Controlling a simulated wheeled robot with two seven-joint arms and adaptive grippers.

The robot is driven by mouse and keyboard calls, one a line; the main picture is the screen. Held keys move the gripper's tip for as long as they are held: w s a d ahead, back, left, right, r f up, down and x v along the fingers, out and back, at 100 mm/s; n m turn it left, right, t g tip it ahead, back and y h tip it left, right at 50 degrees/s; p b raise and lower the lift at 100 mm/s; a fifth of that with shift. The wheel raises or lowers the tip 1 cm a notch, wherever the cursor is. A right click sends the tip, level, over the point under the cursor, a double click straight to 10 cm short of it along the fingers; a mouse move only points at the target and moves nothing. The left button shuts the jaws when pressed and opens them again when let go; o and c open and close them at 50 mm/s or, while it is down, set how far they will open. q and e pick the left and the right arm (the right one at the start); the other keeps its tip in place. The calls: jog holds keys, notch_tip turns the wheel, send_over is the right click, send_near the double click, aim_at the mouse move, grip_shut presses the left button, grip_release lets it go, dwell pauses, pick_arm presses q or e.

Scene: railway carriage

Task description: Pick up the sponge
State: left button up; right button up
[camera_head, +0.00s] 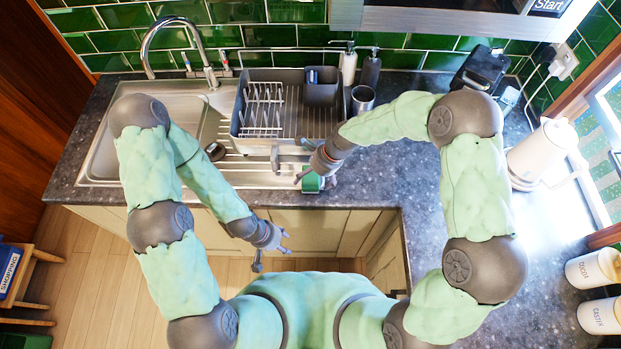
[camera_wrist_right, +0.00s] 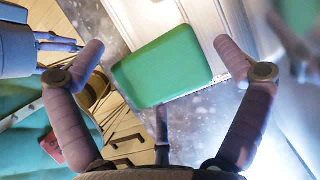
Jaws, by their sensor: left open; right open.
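The sponge (camera_head: 312,183) is green and lies at the front edge of the dark counter, beside the ribbed drainer. In the right wrist view the sponge (camera_wrist_right: 160,68) shows its broad green top, between and beyond the two fingers. My right gripper (camera_head: 287,167) is open just above the sponge and partly covers it in the head view. Its spread fingers in the wrist view (camera_wrist_right: 158,48) hold nothing, and I cannot tell whether they touch the sponge. My left gripper (camera_head: 271,254) is open and empty, in front of the counter over the floor.
A grey dish rack (camera_head: 240,125) stands behind the sponge, with the steel sink (camera_head: 107,160) to its left. Soap bottles (camera_head: 348,65) and a metal cup (camera_head: 362,98) stand at its right. A white kettle (camera_head: 540,155) is far right. The counter right of the sponge is clear.

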aim_at(308, 176)
jog(key=c, duration=1.1)
jog(key=shift+s, duration=0.1)
jog(key=shift+c, duration=0.2)
jog(key=shift+r, duration=0.45)
notch_tip(308, 176, up, 2)
jog(key=shift+r, duration=0.1)
jog(key=s+a+r+p, duration=0.2)
jog(key=s+r, duration=0.8)
jog(key=s, duration=0.3)
jog(key=shift+s+a, duration=0.3)
jog(key=shift+s, duration=0.05)
